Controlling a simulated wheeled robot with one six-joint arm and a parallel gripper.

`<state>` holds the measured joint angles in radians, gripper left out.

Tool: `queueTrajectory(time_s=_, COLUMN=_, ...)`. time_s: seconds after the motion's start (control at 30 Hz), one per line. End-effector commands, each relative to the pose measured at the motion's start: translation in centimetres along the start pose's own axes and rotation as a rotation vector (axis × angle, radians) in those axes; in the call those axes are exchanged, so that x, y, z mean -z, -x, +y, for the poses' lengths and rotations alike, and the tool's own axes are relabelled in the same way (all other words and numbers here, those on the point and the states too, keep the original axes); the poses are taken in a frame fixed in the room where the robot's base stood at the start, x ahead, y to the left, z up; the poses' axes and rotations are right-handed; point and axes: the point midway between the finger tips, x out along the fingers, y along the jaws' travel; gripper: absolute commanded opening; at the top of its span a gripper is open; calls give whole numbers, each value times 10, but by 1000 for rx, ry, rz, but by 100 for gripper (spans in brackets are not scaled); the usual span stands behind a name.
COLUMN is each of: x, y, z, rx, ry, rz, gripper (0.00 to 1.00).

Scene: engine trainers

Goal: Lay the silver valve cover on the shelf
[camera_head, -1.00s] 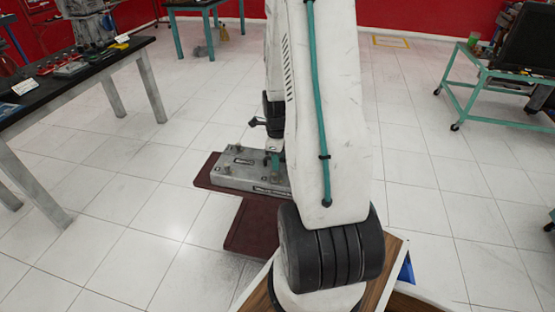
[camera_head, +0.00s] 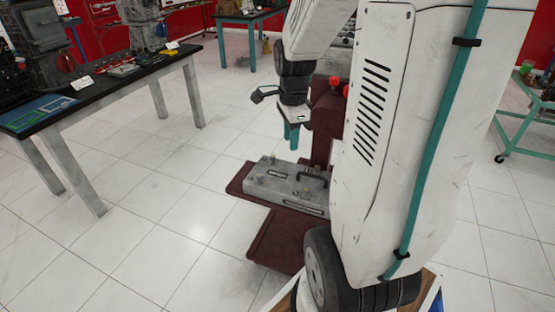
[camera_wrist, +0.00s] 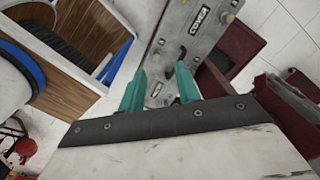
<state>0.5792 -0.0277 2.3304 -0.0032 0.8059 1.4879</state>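The silver valve cover (camera_head: 275,185) is a long grey block with a dark handle and bolts on top. It lies flat on the dark red shelf (camera_head: 237,188) in the head view. Its labelled top (camera_wrist: 192,30) also shows in the wrist view. My gripper (camera_head: 291,137) is above the cover and apart from it, pointing down. In the wrist view its teal fingertips (camera_wrist: 160,82) are spread with nothing held between them. My arm hides part of the stand at right.
A dark red post (camera_head: 322,140) with red knobs rises behind the cover. A black-topped workbench (camera_head: 110,82) with parts stands at left. A teal cart (camera_head: 525,130) stands at far right. Open tiled floor (camera_head: 160,210) lies between the bench and the shelf.

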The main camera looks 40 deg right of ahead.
Motion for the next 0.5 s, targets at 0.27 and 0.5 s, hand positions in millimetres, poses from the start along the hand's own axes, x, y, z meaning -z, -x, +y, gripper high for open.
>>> queueTrajectory(time_s=0.27, x=-94, y=83, z=100, rx=56, ry=1032, rz=7, gripper=33)
queueTrajectory(time_s=0.5, x=-119, y=113, z=185, rx=92, ry=1769, rz=27, gripper=33)
